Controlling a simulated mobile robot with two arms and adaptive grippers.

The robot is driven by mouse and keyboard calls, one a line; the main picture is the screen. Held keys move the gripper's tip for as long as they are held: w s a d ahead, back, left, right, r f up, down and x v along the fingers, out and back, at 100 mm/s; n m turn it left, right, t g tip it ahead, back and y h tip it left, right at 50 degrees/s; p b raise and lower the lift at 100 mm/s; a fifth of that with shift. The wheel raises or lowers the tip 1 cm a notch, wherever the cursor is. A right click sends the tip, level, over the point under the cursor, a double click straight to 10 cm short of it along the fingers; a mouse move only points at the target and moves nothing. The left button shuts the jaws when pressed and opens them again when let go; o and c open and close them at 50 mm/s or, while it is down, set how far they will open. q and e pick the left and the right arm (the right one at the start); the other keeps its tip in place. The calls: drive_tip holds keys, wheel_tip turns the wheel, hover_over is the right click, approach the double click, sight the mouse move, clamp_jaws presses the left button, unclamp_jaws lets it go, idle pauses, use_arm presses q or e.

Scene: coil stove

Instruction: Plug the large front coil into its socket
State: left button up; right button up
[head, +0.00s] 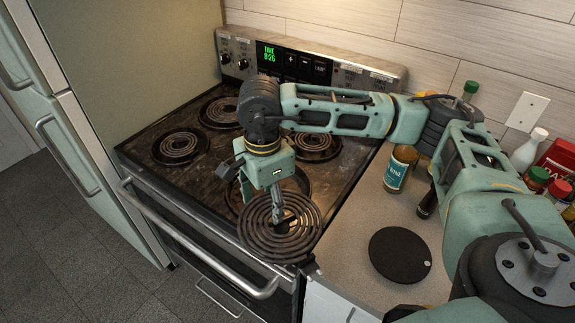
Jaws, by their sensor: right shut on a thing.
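The large front coil (281,240) is a dark spiral in the head view, at the front right of the stove (205,197). My right gripper (281,222) points down over it and is shut on it near the middle. The coil sits toward the front right of a dark round burner opening (232,197), overlapping it and reaching the stove's front right corner. I cannot tell whether the coil touches the stove top. The socket and the coil's plug end are not clearly visible; my gripper and the coil cover much of that area. My left gripper is out of view.
Other coils sit at front left (180,147), back left (219,112) and back right (314,146). The oven handle (200,243) runs along the front.

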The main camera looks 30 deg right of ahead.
drive_tip(key=w+d+f+m+p, duration=0.1)
drive_tip(key=w+d+m, duration=0.2)
drive_tip(key=m, duration=1.2)
drive_tip(key=w+d+f+m+p, duration=0.1)
drive_tip(key=w+d+m, duration=0.3)
drive_tip(key=m, duration=1.2)
drive_tip(key=d, duration=0.3)
drive_tip(key=shift+w+d, duration=0.2)
drive_tip(key=shift+d, duration=0.05)
drive_tip(key=shift+f, duration=0.1)
drive_tip(key=shift+f+b, duration=1.35)
drive_tip(key=shift+f, duration=0.7)
drive_tip(key=shift+f, duration=0.2)
